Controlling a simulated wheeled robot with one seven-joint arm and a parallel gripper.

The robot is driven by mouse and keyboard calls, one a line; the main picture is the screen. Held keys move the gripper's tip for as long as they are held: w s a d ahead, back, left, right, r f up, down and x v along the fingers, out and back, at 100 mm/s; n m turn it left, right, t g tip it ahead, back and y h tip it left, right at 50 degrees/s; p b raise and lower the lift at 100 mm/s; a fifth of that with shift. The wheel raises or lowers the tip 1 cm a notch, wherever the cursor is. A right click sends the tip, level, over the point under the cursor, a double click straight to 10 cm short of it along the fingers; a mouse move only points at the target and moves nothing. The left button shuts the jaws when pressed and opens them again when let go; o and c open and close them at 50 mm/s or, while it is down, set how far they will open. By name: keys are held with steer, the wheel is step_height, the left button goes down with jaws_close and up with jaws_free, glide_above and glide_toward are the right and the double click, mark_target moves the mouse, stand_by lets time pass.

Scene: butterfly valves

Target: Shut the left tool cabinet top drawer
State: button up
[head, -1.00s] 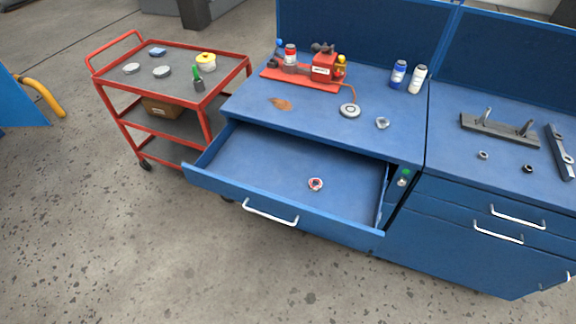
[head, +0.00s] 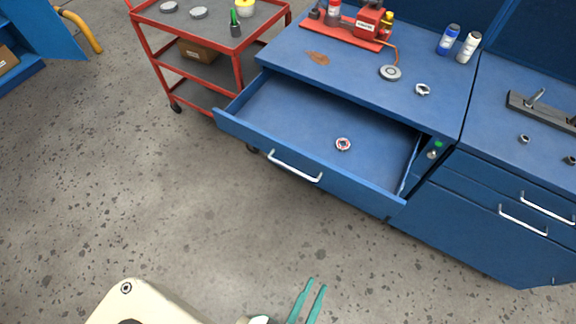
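The left blue tool cabinet (head: 425,103) stands beyond my gripper, toward the upper right. Its top drawer (head: 290,171) is pulled well out and has a white bar handle (head: 294,167) on its front. A small red and white ring (head: 343,144) lies inside the drawer. My gripper (head: 316,283) shows at the bottom edge as two teal fingers with a gap between them. It is open and empty, below the drawer front in the picture and apart from it.
A red cart (head: 238,45) stands left of the cabinet. A second blue cabinet with closed drawers (head: 512,186) adjoins on the right. A red device (head: 367,22) and bottles (head: 449,39) stand on the top. The speckled floor (head: 180,210) before the drawer is clear.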

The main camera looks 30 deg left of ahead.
steer(key=w+a+m+t, duration=0.1)
steer(key=w+a, duration=0.1)
steer(key=w+a+f+m+t+y, duration=0.1)
steer(key=w+a, duration=0.1)
steer(key=w+a+m+t+y, duration=0.1)
steer(key=w+a+m, duration=0.1)
steer(key=shift+a+f, duration=0.15)
steer(key=shift+a, duration=0.05)
jaws_close()
steer(key=w+a+f+m+h, duration=0.1)
steer(key=w+a+f+m, duration=0.15)
steer(key=a+m, duration=0.35)
steer(key=w+a+f+m+t+h, duration=0.1)
steer(key=w+a+f+m, duration=0.2)
steer(key=a, duration=0.5)
steer(key=w+a+f+m+h, duration=0.1)
steer(key=w+a+f+m, duration=0.1)
steer(key=a+f+m, duration=0.4)
steer(key=w+r+n, duration=0.1)
steer(key=w+r, duration=0.4)
steer(key=w, duration=0.8)
steer(key=shift+w, duration=0.25)
steer(key=shift+w, duration=0.15)
